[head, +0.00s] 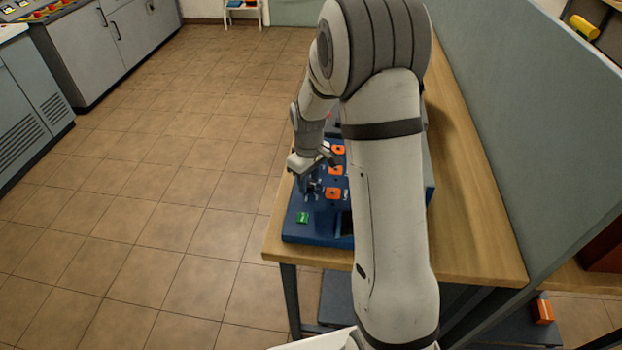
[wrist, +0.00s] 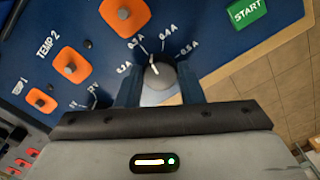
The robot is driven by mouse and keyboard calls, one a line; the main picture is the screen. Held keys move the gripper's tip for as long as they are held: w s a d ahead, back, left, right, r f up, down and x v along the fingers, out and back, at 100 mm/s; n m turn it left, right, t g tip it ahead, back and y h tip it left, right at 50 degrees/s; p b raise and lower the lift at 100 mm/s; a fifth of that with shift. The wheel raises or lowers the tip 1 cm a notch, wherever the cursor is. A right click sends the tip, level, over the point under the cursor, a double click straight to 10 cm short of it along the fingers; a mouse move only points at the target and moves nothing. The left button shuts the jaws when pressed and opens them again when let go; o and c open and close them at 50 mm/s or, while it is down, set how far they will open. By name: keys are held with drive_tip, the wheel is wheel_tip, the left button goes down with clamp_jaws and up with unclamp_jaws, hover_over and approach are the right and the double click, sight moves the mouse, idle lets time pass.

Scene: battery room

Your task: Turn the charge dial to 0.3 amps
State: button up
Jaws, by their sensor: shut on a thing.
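The charge dial (wrist: 158,75) is a dark round knob with a white pointer line on the blue charger panel (wrist: 215,55). White labels from 0.2 A to 0.5 A fan around it in the wrist view. The pointer leans up and slightly left, towards the 0.3 A side; its exact alignment is hard to tell. My gripper (wrist: 158,88) is shut on the dial, one finger on each side. In the head view my gripper (head: 316,181) is at the left part of the blue charger (head: 294,226), and the dial is too small to read.
Orange knobs, one labelled TEMP 2 (wrist: 71,65), sit left of the dial. A green START button (wrist: 245,12) is at upper right. The charger stands on a wooden bench (head: 475,190) with a grey partition (head: 530,120) on its right. Open tiled floor lies left.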

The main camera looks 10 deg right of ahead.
sight(308, 183)
drive_tip(key=c, duration=0.3)
drive_tip(key=shift+f+n+b, duration=0.1)
drive_tip(key=shift+n+b, duration=0.4)
drive_tip(key=shift+n, duration=0.1)
drive_tip(key=shift+c, duration=0.2)
drive_tip(key=shift+n, duration=0.5)
drive_tip(key=o, duration=1)
wheel_tip(308, 183, up, 8)
drive_tip(key=shift+a+f+b, duration=0.1)
drive_tip(key=shift+f+b, duration=0.15)
drive_tip(key=shift+b, duration=0.2)
drive_tip(key=shift+r, duration=0.25)
